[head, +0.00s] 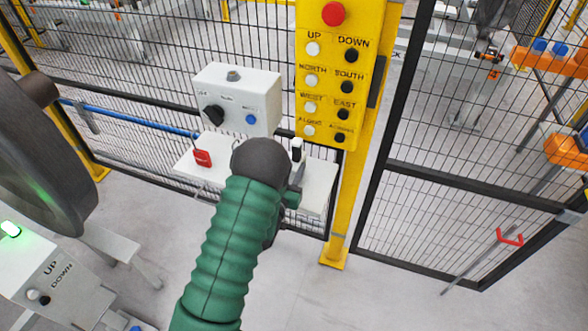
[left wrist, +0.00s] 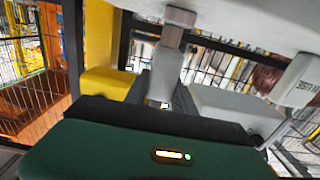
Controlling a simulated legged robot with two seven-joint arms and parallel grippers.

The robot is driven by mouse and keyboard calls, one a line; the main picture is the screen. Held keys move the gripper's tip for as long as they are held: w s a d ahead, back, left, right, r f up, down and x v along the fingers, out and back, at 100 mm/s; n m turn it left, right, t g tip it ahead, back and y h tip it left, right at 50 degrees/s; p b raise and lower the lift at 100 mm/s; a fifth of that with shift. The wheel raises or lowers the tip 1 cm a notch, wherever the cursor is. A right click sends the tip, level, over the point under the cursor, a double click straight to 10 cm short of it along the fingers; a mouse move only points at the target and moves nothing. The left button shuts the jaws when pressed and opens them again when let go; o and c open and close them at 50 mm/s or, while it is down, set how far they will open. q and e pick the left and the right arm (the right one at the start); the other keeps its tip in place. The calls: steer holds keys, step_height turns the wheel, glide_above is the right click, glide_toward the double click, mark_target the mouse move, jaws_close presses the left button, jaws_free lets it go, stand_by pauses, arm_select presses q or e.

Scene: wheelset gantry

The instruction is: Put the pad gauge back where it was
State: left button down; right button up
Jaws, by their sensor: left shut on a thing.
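My left gripper (head: 294,187), at the end of the green-sleeved arm, is over the right part of the white shelf (head: 318,190) on the fence. My dark wrist hides much of it. A small pale piece with a black top (head: 297,150) stands up just behind the gripper; I take it for part of the pad gauge. In the left wrist view the jaws (left wrist: 160,92) are closed around a narrow grey bar (left wrist: 167,62), which I take for the pad gauge. Whether it touches the shelf I cannot tell. My right gripper is not in view.
A red block (head: 202,158) sits on the shelf's left part. A white control box (head: 238,100) stands behind it. A yellow button panel (head: 340,75) on a yellow post rises close to the gripper's right. Black mesh fencing (head: 140,60) runs behind. The floor in front is clear.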

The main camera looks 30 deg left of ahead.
arm_select(q)
steer(key=c, duration=1)
jaws_free()
steer(key=shift+c, duration=0.2)
